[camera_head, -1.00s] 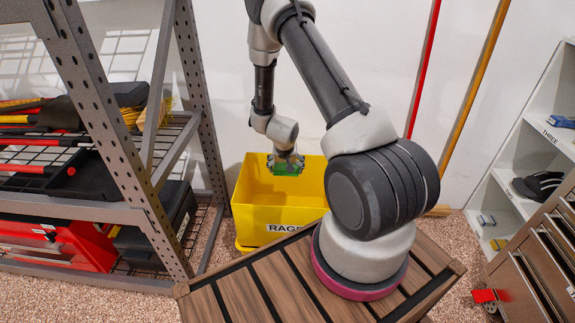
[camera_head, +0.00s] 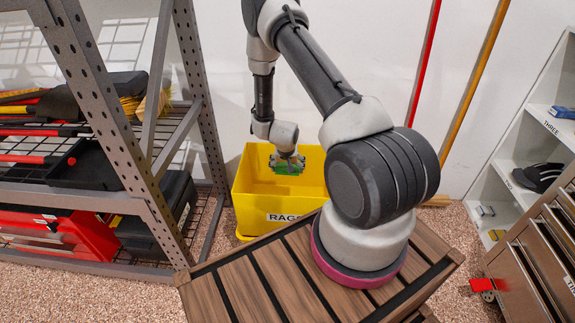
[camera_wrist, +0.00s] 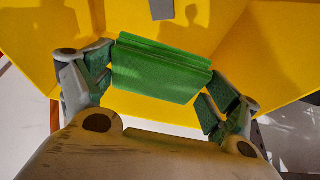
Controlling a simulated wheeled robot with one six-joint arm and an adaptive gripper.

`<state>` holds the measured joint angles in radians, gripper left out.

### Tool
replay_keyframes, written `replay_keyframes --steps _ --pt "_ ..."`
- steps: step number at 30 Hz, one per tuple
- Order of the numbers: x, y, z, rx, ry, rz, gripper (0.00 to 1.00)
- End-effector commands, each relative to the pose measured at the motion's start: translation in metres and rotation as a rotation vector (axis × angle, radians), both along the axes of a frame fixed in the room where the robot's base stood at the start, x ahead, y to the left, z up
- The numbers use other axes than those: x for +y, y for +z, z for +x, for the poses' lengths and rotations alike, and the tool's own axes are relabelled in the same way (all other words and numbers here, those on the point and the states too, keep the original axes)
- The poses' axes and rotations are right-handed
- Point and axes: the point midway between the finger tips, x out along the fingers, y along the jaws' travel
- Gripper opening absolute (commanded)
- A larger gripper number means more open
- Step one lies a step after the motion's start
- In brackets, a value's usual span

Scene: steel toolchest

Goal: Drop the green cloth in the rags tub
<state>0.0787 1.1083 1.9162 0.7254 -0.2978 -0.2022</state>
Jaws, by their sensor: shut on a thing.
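The green cloth (camera_head: 286,169) looks like a folded block and is held in my gripper (camera_head: 287,160). In the wrist view the cloth (camera_wrist: 160,68) lies between the two green-padded fingers of my gripper (camera_wrist: 160,92), which are shut on it. The yellow rags tub (camera_head: 255,205) stands on the floor by the wall, with a RAGS label on its front, partly hidden by my arm. My gripper and the cloth are over the tub's opening. Yellow tub walls (camera_wrist: 285,50) surround the cloth in the wrist view. The tub's floor is hard to make out.
A grey steel rack (camera_head: 110,130) with tools and cases stands close left of the tub. A red pole (camera_head: 424,65) and a yellow pole (camera_head: 470,95) lean on the wall at right. White shelves (camera_head: 510,190) and a drawer chest (camera_head: 545,240) are farther right.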

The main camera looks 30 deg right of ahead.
Motion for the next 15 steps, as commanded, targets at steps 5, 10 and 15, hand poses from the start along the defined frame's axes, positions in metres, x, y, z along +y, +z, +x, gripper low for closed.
replay_keyframes --steps 5,10,15 --pt "0.0000 0.0002 0.0000 0.000 0.000 0.000 1.00" --pt "0.0000 0.0002 -0.0001 0.000 0.000 0.000 1.00" --pt "0.0003 0.0018 -0.0004 0.000 0.000 0.000 1.00"
